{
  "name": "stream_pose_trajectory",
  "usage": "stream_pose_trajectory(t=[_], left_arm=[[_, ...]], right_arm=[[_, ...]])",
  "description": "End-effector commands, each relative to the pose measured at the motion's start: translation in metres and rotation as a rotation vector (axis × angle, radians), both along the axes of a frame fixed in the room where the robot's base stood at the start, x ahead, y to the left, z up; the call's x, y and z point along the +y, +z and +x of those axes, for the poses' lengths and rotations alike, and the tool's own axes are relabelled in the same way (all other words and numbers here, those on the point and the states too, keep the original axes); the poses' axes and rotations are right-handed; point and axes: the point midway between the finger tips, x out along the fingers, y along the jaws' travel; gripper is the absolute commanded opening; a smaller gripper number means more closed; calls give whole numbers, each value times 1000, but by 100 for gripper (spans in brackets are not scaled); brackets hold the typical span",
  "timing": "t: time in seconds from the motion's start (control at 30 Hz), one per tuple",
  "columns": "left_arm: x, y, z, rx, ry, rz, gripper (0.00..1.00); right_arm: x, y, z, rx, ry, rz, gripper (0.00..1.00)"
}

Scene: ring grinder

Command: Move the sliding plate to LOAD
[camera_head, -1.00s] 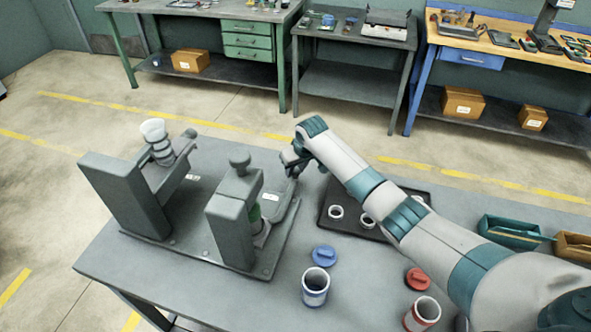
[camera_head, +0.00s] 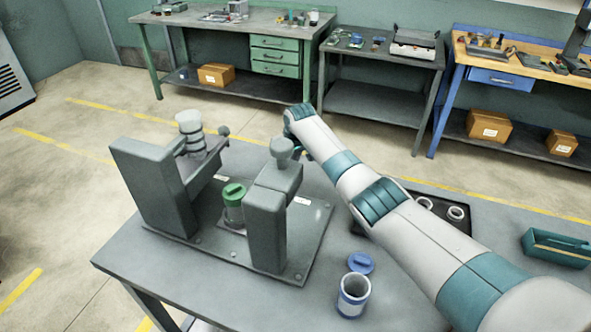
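The ring grinder's grey base (camera_head: 318,232) carries a left post (camera_head: 150,185) with a stacked white and grey head (camera_head: 192,130), and a right post (camera_head: 266,232) with a knob (camera_head: 282,147). A jar with a green lid (camera_head: 233,203) stands upright between the posts. The sliding plate seems to be under it, partly hidden by the right post. Two small white labels are too small to read. My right arm reaches in from the right to behind the right post's head. Its gripper is hidden there, so its fingers and any contact cannot be made out. My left gripper is out of view.
A dark tray (camera_head: 460,228) with white rings lies partly behind my arm. A teal bin (camera_head: 556,249) is at right. The table's left front is clear.

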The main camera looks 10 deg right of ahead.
Motion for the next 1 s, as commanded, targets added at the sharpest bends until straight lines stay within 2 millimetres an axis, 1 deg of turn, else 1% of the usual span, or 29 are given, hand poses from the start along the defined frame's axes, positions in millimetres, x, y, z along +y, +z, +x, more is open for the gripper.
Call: stream_pose_trajectory(t=[0.1,0.23,0.27,0.3,0.33,0.47,0.77,1.0], left_arm=[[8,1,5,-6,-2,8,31],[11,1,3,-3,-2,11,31],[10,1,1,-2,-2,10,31],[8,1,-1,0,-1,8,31],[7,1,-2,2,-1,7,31],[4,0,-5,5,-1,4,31],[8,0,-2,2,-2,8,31],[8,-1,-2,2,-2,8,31]], right_arm=[[-1,-1,-1,3,1,-2,0],[-1,-1,-1,4,0,-2,0],[-1,-1,-1,4,0,-2,32],[-1,-1,-1,3,0,-1,41],[-1,-1,-1,3,0,-1,45],[-1,-1,-1,3,0,-1,45],[-1,0,-2,3,0,-1,45],[-2,13,-6,2,0,0,45]])
